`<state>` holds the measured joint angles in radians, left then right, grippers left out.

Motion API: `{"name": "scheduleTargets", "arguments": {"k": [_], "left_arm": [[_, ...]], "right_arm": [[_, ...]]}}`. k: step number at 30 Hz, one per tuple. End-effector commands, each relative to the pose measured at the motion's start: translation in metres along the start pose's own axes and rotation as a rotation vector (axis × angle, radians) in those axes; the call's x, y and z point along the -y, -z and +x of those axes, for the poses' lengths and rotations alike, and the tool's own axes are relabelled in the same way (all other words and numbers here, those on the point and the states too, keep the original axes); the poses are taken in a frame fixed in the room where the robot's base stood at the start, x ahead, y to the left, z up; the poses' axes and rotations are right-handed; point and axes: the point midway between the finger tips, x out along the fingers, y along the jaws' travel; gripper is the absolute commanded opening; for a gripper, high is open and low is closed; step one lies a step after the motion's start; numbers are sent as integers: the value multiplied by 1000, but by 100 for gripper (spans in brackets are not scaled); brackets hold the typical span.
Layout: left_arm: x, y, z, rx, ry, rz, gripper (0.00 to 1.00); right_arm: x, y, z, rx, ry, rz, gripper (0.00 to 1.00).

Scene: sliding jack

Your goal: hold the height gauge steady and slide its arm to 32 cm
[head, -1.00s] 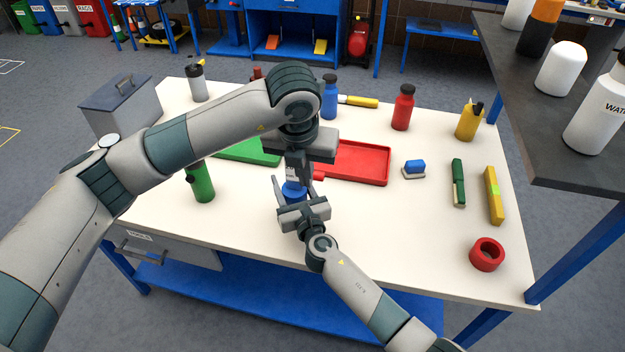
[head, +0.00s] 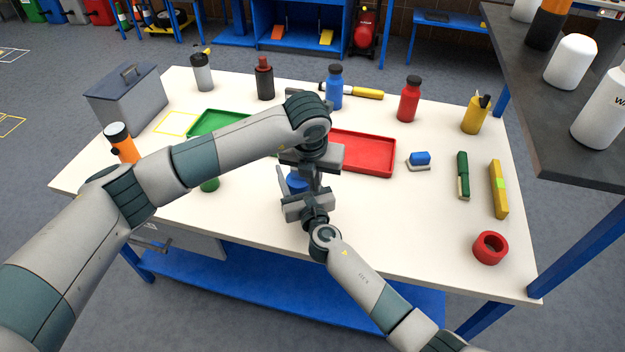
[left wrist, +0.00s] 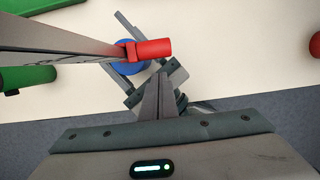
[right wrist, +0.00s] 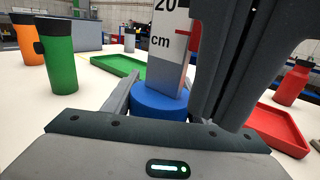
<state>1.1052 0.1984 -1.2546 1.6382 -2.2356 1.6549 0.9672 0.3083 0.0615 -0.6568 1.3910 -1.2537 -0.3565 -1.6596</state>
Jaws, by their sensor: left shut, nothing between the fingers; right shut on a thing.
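The height gauge has a round blue base (head: 297,182) on the table in front of me. Its pale upright column (right wrist: 170,50) reads "20 cm" in the right wrist view, with a red mark just below. From above, in the left wrist view, a red slider arm (left wrist: 152,48) sticks out from the column over the base (left wrist: 128,68). My right gripper (head: 296,190) is shut around the base, low down. My left gripper (left wrist: 161,82) is shut and empty, its fingers pointing down beside the column and below the slider in the picture. In the head view it hides most of the column.
A red tray (head: 365,152) and a green tray (head: 215,120) lie behind the gauge. A green bottle (right wrist: 60,65) and an orange bottle (head: 121,142) stand to the left, near my left arm. A red ring (head: 490,247) lies front right.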

Motion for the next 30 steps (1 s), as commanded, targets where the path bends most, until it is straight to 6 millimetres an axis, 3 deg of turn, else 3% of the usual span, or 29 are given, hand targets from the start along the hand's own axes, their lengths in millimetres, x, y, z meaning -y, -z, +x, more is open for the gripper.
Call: {"name": "scheduleTargets", "arguments": {"k": [7, 22, 26, 30], "left_arm": [[0, -22, -8, 0, -1, 0, 0], [0, -26, -13, 0, 0, 0, 0], [0, -32, -31, 3, -1, 0, 0], [0, -42, -68, 7, 0, 0, 0]], "right_arm": [[0, 0, 0, 0, 0, 0, 19], [0, 0, 0, -1, 0, 0, 19], [0, 0, 0, -1, 0, 0, 19], [0, 0, 0, -1, -1, 0, 19]]}}
